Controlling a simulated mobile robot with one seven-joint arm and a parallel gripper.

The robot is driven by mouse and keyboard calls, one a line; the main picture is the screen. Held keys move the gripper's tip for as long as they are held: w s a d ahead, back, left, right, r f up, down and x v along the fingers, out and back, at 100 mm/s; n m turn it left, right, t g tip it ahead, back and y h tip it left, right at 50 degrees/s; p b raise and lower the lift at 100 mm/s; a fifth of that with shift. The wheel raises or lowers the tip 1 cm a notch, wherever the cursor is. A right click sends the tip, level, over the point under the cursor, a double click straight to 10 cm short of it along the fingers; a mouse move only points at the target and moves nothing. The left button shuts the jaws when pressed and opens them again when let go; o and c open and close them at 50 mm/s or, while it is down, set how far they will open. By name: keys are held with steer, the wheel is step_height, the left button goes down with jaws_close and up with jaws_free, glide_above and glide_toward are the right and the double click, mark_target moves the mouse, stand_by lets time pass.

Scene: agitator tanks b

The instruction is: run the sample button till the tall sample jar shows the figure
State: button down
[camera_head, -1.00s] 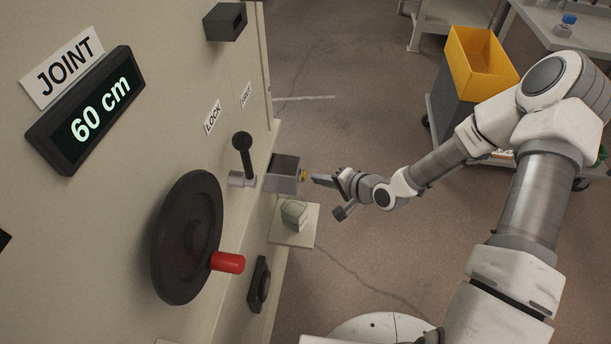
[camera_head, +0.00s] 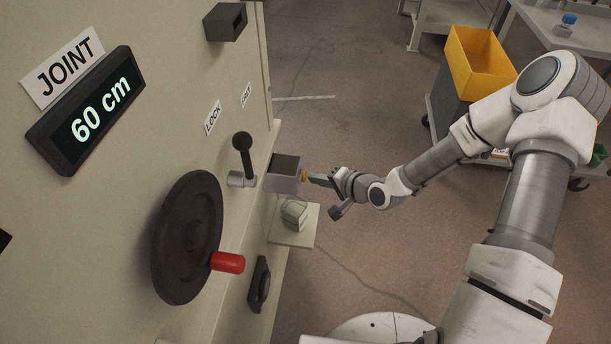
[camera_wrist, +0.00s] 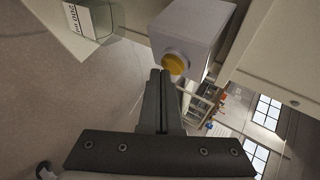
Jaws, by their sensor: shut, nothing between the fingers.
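The sample button is a round yellow button (camera_head: 304,175) on the end of a grey box (camera_head: 283,174) on the panel; it shows large in the wrist view (camera_wrist: 175,63). My gripper (camera_head: 313,179) is shut and empty, its tips right at the button's face. I cannot tell whether they touch it. In the wrist view, the closed fingers (camera_wrist: 160,74) end beside the button's lower left edge. A clear sample jar (camera_head: 295,213) stands on a small shelf (camera_head: 304,238) below the box.
A black lever (camera_head: 243,155) and a handwheel (camera_head: 187,238) with a red handle (camera_head: 228,262) stick out left of the box. A display (camera_head: 87,110) reads 60 cm under a JOINT sign. A yellow bin (camera_head: 479,62) stands at the back right. Floor right of the shelf is clear.

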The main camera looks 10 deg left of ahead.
steer(key=shift+a, duration=0.4)
stand_by(0.9)
steer(key=shift+d, duration=0.1)
steer(key=shift+d+p, duration=0.35)
steer(key=shift+d, duration=0.45)
steer(key=shift+s+d+p, duration=0.1)
steer(key=shift+d+p, duration=0.95)
steer(key=shift+d, duration=1.45)
